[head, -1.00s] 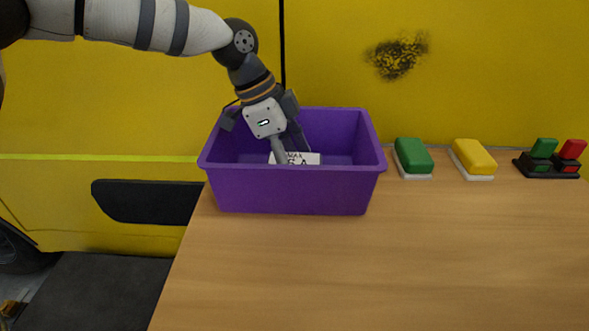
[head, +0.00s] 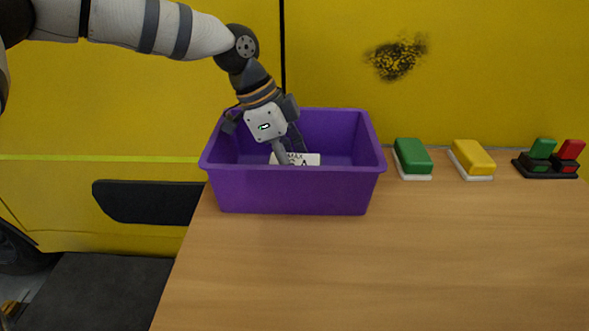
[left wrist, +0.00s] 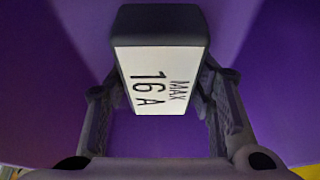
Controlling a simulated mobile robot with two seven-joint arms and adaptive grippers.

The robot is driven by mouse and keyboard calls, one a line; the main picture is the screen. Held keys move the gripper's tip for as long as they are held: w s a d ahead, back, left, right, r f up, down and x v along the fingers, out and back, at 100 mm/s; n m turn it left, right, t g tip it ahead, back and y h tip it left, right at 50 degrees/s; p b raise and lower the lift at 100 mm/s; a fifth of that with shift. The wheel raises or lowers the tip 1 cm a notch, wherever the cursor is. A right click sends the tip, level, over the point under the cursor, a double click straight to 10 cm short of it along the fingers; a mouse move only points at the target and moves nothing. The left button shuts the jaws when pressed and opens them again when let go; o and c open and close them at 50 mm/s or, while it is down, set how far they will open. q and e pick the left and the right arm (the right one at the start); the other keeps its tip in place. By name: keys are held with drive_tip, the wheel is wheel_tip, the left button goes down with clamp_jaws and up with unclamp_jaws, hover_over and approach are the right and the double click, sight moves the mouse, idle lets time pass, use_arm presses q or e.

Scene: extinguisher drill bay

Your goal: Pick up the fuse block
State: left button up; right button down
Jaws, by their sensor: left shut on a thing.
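The fuse block (left wrist: 160,75) is a dark block with a white label reading "MAX 16 A". In the left wrist view it sits between the two fingers of my left gripper (left wrist: 160,110), which is shut on it. In the head view its white label (head: 305,159) shows inside the purple bin (head: 290,190), and my left gripper (head: 283,150) reaches down into the bin from above. The bin's front wall hides the lower part of the block, so I cannot tell whether it touches the floor. My right gripper is not in view.
The bin stands at the left end of a wooden table (head: 400,260). To its right are a green block (head: 412,154), a yellow block (head: 473,157) and a black holder (head: 545,168) with green and red pieces. The table's front is clear. A yellow vehicle side stands behind.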

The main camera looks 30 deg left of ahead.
use_arm(q)
wheel_tip(320, 180, up, 28)
drive_tip(key=shift+r+p, duration=0.25)
drive_tip(key=shift+p, duration=0.1)
